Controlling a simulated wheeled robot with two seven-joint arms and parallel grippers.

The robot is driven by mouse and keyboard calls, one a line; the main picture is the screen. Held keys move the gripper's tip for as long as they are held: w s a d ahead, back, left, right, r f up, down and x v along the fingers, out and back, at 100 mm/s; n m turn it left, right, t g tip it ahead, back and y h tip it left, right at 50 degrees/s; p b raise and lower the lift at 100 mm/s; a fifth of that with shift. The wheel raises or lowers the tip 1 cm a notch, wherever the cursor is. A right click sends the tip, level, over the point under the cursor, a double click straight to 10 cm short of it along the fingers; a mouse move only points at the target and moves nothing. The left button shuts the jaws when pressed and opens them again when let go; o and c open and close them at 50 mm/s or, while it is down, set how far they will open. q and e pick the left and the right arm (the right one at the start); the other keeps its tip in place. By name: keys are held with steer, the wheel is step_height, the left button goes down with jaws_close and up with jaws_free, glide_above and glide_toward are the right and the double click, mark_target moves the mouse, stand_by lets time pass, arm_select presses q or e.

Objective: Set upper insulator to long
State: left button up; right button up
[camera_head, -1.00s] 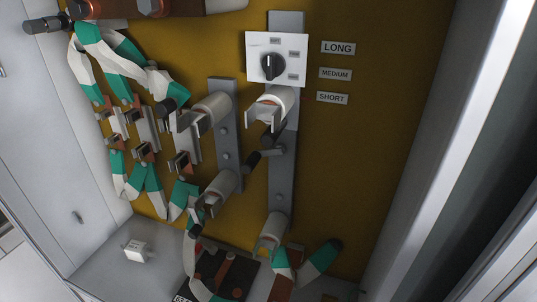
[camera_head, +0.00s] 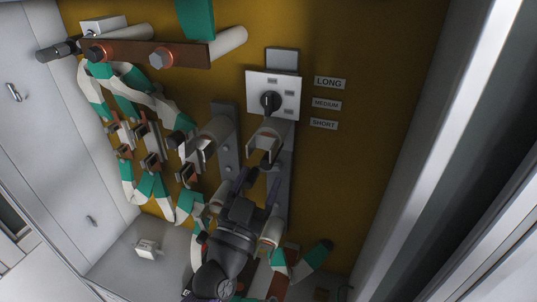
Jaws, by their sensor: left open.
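The upper insulator (camera_head: 268,137) is a pale cylinder with a metal clip on the right-hand grey rail (camera_head: 282,60). It sits below the white dial plate (camera_head: 287,84), roughly level with the SHORT label (camera_head: 323,124). The MEDIUM label (camera_head: 326,104) and LONG label (camera_head: 330,82) are above that. My left gripper (camera_head: 257,181) comes up from below in front of the rail. Its dark fingers are open and lie just below the upper insulator. I cannot tell if they touch anything. The gripper hides the rail's middle and part of the lower insulator (camera_head: 271,233). My right gripper is not in view.
A second rail (camera_head: 227,150) with its own insulator (camera_head: 215,131) stands close on the left. Green-and-white cables (camera_head: 148,188) and copper terminals fill the left side. A copper bar (camera_head: 130,52) crosses the top left. The ochre panel (camera_head: 385,120) is bare to the right.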

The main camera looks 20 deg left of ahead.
mark_target(265, 168)
arm_select(q)
steer(key=x, duration=0.5)
jaws_close()
steer(key=shift+r+p, duration=0.1)
steer(key=shift+p, duration=0.25)
stand_by(1.0)
